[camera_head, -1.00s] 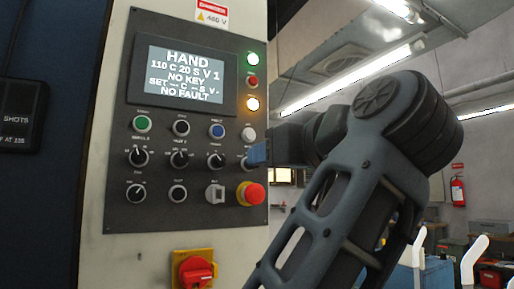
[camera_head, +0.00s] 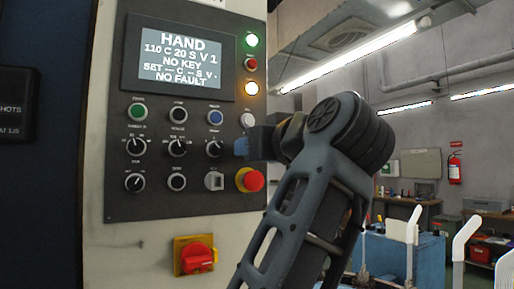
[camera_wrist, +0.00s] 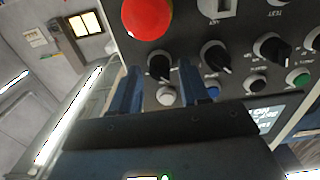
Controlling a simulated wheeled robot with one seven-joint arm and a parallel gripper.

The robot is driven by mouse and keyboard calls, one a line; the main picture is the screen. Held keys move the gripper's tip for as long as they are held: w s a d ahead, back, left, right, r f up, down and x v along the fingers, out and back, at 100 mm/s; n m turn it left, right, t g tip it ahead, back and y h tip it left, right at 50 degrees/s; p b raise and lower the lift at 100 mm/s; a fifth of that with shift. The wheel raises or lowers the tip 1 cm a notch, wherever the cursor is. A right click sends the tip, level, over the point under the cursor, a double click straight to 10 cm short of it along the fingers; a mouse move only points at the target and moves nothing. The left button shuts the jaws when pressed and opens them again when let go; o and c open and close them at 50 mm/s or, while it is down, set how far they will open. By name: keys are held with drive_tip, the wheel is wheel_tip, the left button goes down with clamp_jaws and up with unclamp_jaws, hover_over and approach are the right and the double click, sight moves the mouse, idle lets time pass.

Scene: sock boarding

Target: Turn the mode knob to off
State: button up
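The control panel (camera_head: 160,205) carries a row of black pointer knobs, at left (camera_head: 136,146), middle (camera_head: 178,147) and right of middle (camera_head: 214,148). Labels are too small to read, so I cannot tell which is the mode knob. My gripper (camera_head: 238,147) is at the row's right end, hiding the rightmost knob in the head view. In the wrist view, which shows the panel upside down, this rightmost knob (camera_wrist: 158,66) sits between the two blue fingertips of my gripper (camera_wrist: 160,70). The fingers are apart, with gaps visible beside the knob.
A red emergency-stop button (camera_head: 251,180) is just below my gripper, and a white button (camera_head: 247,120) just above. The screen (camera_head: 181,57) reads HAND, NO KEY, NO FAULT. A red rotary switch (camera_head: 196,256) on yellow is lower. Open room lies right of the cabinet.

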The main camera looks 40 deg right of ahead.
clamp_jaws()
drive_tip(key=shift+m, duration=0.3)
drive_tip(key=shift+d+m, duration=0.1)
drive_tip(key=shift+m, duration=4)
drive_tip(key=shift+o, duration=0.8)
unclamp_jaws()
